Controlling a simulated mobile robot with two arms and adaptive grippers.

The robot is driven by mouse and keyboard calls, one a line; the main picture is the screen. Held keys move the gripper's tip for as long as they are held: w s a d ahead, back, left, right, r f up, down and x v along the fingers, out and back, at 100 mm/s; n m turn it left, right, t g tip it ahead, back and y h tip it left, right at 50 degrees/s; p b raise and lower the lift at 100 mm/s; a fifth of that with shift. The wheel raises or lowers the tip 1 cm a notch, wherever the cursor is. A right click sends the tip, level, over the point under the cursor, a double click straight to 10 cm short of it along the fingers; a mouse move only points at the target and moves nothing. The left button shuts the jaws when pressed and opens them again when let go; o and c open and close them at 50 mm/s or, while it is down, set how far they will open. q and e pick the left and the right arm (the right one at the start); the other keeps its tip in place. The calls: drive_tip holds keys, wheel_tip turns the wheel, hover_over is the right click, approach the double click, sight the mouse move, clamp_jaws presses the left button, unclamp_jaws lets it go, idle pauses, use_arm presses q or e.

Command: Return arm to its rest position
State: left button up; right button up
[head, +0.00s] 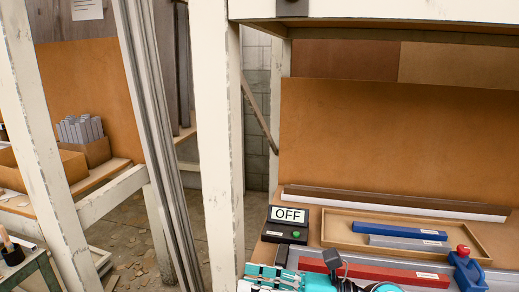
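My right arm, teal and white, shows at the bottom edge of the head view, low over the front of the bench. The dark part of my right gripper (334,262) shows there beside the teal links. Most of the gripper is cut off or hidden by the arm, so I cannot tell whether it is open or shut. I see nothing held in it. My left arm and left gripper are not in view. A small black box with a green button (296,234) and a sign reading OFF (288,215) stands on the bench just behind my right arm.
A shallow wooden tray (345,243) holds a blue bar (399,231) and a grey bar. A long red bar (385,274) lies in front, close to my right gripper. A blue tool with a red knob (467,270) stands at right. White posts (220,150) rise at left.

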drive_tip(key=w+d+r+m+t+h, duration=0.2)
drive_tip(key=d+m+t+h, duration=0.15)
drive_tip(key=m+t, duration=0.55)
drive_tip(key=w+d+r+m+t+h, duration=0.1)
drive_tip(key=w+d+m+t+h, duration=0.15)
drive_tip(key=d+m+t, duration=0.65)
drive_tip(key=s+d+f+m+g+h, duration=0.1)
drive_tip(key=d+f+m+g+h, duration=0.3)
drive_tip(key=f+m+h, duration=0.45)
drive_tip(key=s+d+f+m+g+h, duration=0.25)
drive_tip(key=d+f+m+h, duration=0.25)
drive_tip(key=f+m, duration=0.65)
drive_tip(key=s+f+m+g+y, duration=0.1)
drive_tip(key=s+f+m+g, duration=0.2)
drive_tip(key=s+f+g, duration=0.55)
drive_tip(key=s+f+m+g, duration=0.3)
drive_tip(key=s+f, duration=0.2)
drive_tip(key=s, duration=0.6)
wheel_tip(320, 180, down, 25)
drive_tip(key=s+g, duration=0.1)
drive_tip(key=s, duration=0.1)
drive_tip(key=s+d+f+g, duration=0.1)
drive_tip(key=s+d+f, duration=0.1)
drive_tip(key=s+f, duration=1.3)
drive_tip(key=shift+s+d+f, duration=0.25)
drive_tip(key=shift+f, duration=0.6)
